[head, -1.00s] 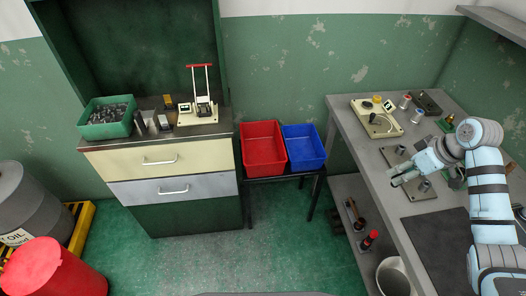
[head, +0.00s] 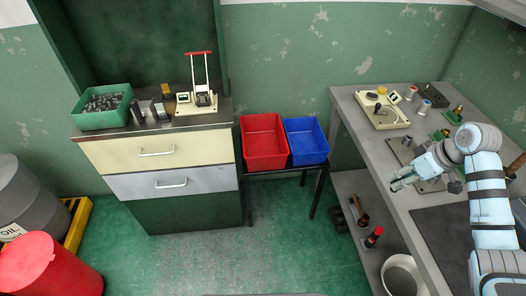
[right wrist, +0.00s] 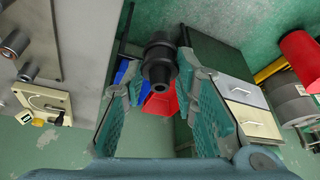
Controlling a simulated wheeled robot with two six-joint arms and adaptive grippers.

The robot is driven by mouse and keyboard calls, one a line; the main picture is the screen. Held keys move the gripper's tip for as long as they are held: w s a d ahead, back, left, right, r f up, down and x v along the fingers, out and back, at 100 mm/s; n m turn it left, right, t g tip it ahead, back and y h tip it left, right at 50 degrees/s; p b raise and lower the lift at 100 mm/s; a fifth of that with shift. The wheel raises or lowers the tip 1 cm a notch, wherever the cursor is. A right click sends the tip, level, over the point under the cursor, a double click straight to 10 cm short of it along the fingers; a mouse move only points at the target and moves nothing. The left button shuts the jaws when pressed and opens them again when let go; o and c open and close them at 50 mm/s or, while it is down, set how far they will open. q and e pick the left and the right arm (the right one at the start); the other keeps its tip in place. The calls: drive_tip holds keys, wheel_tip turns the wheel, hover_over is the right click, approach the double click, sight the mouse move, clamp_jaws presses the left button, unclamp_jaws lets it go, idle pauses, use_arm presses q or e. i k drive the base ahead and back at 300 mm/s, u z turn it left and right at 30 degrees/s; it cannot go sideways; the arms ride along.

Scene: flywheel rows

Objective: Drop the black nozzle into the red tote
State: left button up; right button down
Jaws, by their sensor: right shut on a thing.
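The black nozzle (right wrist: 159,62) sits between the fingers of my right gripper in the right wrist view. My right gripper (head: 400,182) is shut on it, held near the left edge of the workbench in the head view. The nozzle cannot be made out clearly in the head view. The red tote (head: 264,142) stands on a low dark stand, well to the left of the gripper. Part of the red tote (right wrist: 160,104) also shows behind the nozzle in the right wrist view. My left gripper is not in view.
A blue tote (head: 306,141) stands right beside the red one. A drawer cabinet (head: 158,155) with a green bin (head: 102,119) is to the left. The workbench (head: 352,108) holds a cream fixture (head: 382,111) and several small parts. Open floor lies before the totes.

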sight(266, 150)
drive_tip(key=z, duration=0.15)
drive_tip(key=k, duration=0.3)
drive_tip(key=u, duration=0.95)
drive_tip(key=i, duration=2.15)
drive_tip(key=z, duration=0.55)
